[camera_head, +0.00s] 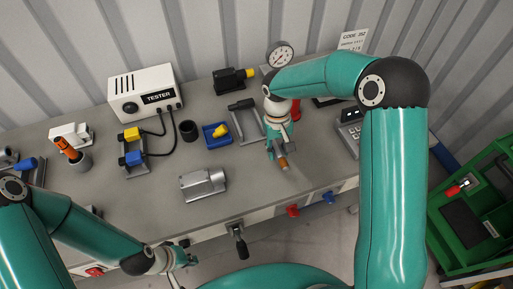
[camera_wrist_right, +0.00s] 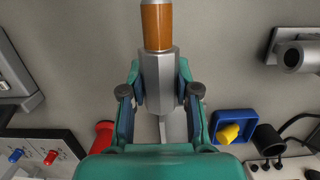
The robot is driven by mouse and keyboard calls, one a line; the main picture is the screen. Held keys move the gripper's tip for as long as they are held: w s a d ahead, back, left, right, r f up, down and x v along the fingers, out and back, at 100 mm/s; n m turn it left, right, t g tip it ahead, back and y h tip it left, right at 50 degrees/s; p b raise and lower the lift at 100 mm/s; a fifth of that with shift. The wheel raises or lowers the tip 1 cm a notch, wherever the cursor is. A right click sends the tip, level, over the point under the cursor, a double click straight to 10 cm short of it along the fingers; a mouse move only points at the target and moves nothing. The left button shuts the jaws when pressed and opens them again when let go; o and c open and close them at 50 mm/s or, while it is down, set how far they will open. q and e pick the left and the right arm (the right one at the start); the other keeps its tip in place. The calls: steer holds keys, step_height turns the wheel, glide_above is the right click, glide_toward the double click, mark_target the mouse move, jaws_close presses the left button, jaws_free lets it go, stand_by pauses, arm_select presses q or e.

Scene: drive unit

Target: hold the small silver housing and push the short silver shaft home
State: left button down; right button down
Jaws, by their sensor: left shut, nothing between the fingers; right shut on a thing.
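The small silver housing (camera_head: 200,187) lies on the bench at front centre, with nothing gripping it. In the right wrist view the housing (camera_wrist_right: 300,50) is partly cut off at the upper right, its round end facing my gripper. My right gripper (camera_head: 279,155) is over the bench to the right of the housing. The piece is apart from the housing. My left gripper (camera_head: 188,260) is shut and empty, low beyond the bench's front edge.
A blue tray (camera_head: 207,139) with a yellow part, a black cup (camera_head: 189,131) and the tester (camera_head: 145,92) stand behind the housing. A grey stand (camera_head: 243,107) is near my right arm. The bench around the housing is clear. A green cart (camera_head: 451,222) is at right.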

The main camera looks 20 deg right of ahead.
steer(key=shift+w+a, duration=0.1)
steer(key=shift+a, duration=0.1)
steer(key=shift+a+f+m, duration=0.1)
steer(key=shift+a+m, duration=0.1)
steer(key=shift+m, duration=0.6)
steer(key=a+m+b, duration=0.1)
steer(key=m, duration=0.4)
steer(key=a+m+t+y+b, duration=0.1)
steer(key=a+m, duration=0.1)
steer(key=m, duration=0.3)
steer(key=a+f+m+y+b, duration=0.1)
steer(key=m+b, duration=0.1)
steer(key=m, duration=0.4)
steer(key=shift+a+t, duration=0.25)
steer(key=shift+t, duration=0.15)
steer(key=shift+f+b, duration=1.15)
steer(key=shift+f, duration=0.9)
